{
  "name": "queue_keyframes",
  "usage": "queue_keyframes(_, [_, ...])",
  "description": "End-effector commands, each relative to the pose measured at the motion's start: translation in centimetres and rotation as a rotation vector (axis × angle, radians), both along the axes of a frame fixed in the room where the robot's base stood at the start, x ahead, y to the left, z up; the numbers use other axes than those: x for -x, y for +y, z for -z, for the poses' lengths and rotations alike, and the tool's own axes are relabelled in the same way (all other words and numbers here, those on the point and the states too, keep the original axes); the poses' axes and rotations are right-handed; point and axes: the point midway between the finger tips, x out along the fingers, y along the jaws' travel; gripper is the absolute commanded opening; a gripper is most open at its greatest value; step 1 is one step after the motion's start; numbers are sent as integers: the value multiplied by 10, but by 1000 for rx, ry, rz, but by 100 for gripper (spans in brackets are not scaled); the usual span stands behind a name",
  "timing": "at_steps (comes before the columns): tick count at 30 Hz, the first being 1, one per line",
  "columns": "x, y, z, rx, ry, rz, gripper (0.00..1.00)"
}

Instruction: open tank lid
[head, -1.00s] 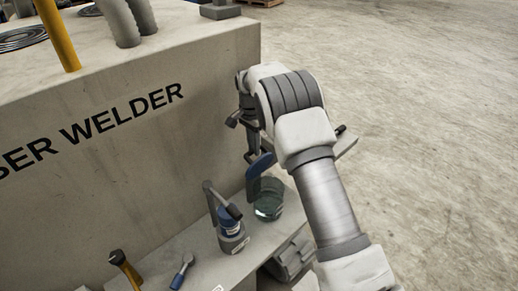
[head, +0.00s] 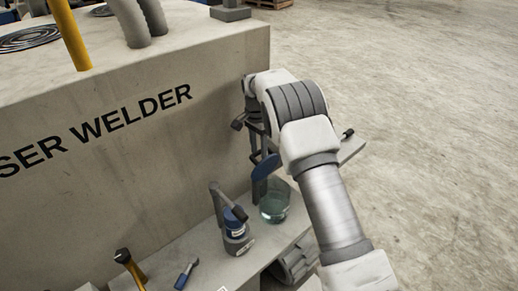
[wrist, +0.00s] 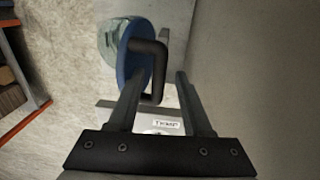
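The tank (head: 274,203) is a clear glass vessel on the low bench; its glass also shows in the wrist view (wrist: 110,45). Its blue lid (head: 265,167) stands tilted up at the tank's left side in the head view. In the wrist view the lid (wrist: 136,62) is seen nearly edge-on, with a black bar handle (wrist: 160,72) on its face. My gripper (wrist: 159,78) is open, with one finger on each side of the handle; the left finger overlaps the lid's lower part. Contact cannot be told. In the head view my arm largely hides the fingers.
A blue and grey device (head: 235,232) stands left of the tank on the bench (head: 205,258). A hammer-like tool (head: 130,268) and a small blue-handled tool (head: 186,273) lie further left. The welder's wall (head: 150,150) rises behind. Floor at right is clear.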

Motion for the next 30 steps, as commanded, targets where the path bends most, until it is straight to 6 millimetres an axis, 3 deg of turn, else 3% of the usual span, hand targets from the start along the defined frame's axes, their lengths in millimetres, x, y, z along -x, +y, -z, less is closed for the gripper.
queue_keyframes(7, [-2, 0, -5, -1, -6, 1, 49])
queue_keyframes(11, [-3, 1, -18, -2, -9, 1, 49])
queue_keyframes(24, [-8, 6, -123, -2, -9, 1, 49])
queue_keyframes(30, [-10, 8, -158, -1, -5, 1, 49])
